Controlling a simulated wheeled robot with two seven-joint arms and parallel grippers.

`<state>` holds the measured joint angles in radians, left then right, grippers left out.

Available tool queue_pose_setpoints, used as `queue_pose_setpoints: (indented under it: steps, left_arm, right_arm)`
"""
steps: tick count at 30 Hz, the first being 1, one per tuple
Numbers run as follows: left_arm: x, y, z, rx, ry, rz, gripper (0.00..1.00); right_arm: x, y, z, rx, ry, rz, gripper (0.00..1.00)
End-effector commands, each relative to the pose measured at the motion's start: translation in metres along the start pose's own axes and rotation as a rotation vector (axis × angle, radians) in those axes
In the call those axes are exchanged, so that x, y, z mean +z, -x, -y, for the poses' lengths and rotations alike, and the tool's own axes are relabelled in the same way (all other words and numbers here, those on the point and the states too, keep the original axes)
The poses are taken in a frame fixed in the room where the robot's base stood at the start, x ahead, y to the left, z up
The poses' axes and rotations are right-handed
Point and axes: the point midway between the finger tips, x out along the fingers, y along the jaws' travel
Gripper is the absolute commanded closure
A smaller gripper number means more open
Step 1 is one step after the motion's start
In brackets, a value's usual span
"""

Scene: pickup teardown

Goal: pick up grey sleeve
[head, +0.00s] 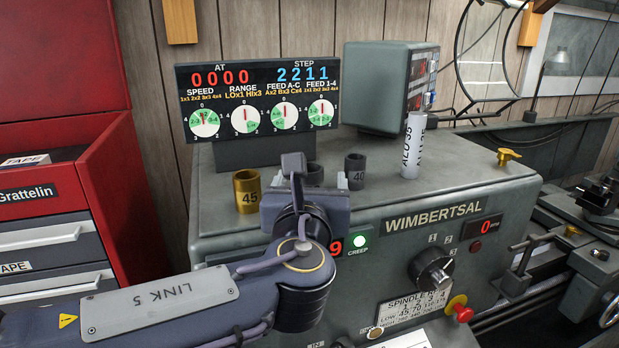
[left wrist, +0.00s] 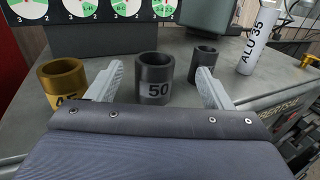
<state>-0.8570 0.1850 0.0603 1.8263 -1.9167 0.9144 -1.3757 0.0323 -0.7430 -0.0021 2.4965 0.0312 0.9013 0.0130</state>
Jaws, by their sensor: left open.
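A dark grey sleeve marked 50 (left wrist: 155,80) stands upright on the machine's top in the left wrist view. In the head view it is mostly hidden behind my left gripper, with part of its rim (head: 314,174) showing. A second, smaller dark grey sleeve marked 40 (head: 355,171) stands to its right; it also shows in the left wrist view (left wrist: 204,63). My left gripper (head: 294,168) is open and empty. In the left wrist view its two fingers (left wrist: 161,80) stand apart, with the 50 sleeve in the gap beyond them. I cannot tell how far they reach around it.
A brass sleeve marked 45 (head: 247,191) stands just left of my gripper. A pale cylinder marked ALU 35 (head: 413,145) stands at the right. The display panel (head: 258,100) and a grey box (head: 388,88) stand behind. The front right of the machine top (head: 470,170) is clear.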

Motion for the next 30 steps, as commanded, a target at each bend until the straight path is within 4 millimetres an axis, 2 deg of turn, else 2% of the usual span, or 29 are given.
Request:
queue_pose_setpoints:
  steps: [4,9,18,30]
  left_arm:
    - [0.005,-0.023,-0.005,0.004,-0.001,-0.004,0.26]
    - [0.003,-0.044,-0.006,0.003,-0.001,-0.003,0.26]
    - [0.002,-0.049,-0.006,0.0,0.001,-0.002,0.26]
    - [0.002,-0.048,-0.006,0.001,0.001,-0.002,0.78]
  right_arm:
    - [-0.006,0.011,0.005,0.0,0.0,0.0,0.64]
    - [-0.008,0.016,0.007,0.0,0.0,0.0,0.64]
    - [-0.008,0.015,0.007,0.0,0.0,0.0,0.64]
    - [-0.008,0.015,0.007,0.0,0.0,0.0,0.64]
